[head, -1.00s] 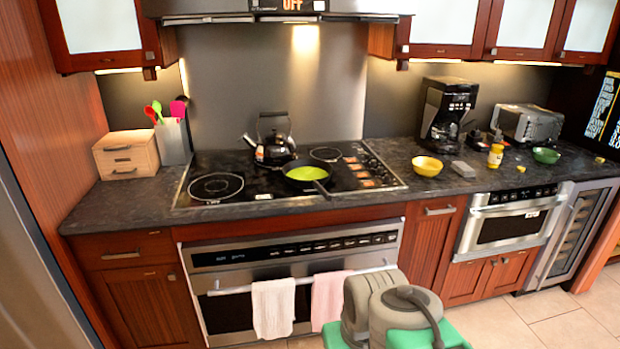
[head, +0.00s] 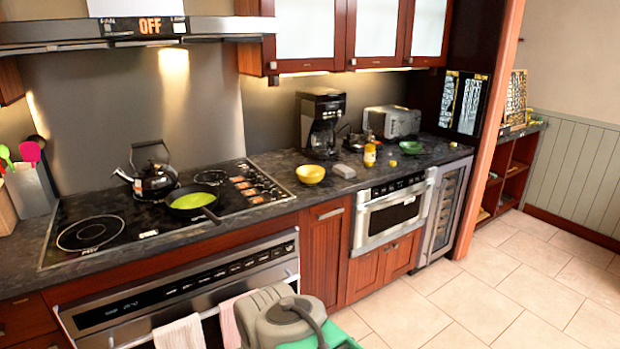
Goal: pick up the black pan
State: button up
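The black pan (head: 183,208) sits on the cooktop (head: 125,229), right of its large front-left burner ring. Its inside looks yellow-green, and its dark handle points toward the counter's front edge. A dark kettle (head: 156,182) stands just behind the pan. My gripper cannot be made out; only a grey and green part of my own body shows at the bottom, in front of the oven and apart from the pan.
A yellow bowl (head: 311,174), a yellow-capped bottle (head: 370,156) and a coffee maker (head: 321,124) stand on the counter to the right. A utensil holder (head: 31,188) is at the left. The tiled floor (head: 470,290) at the right is clear.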

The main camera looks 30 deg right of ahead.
aim_at(195, 200)
jog(key=z, duration=0.35)
jog(key=i, duration=1.55)
jog(key=u, duration=2.45)
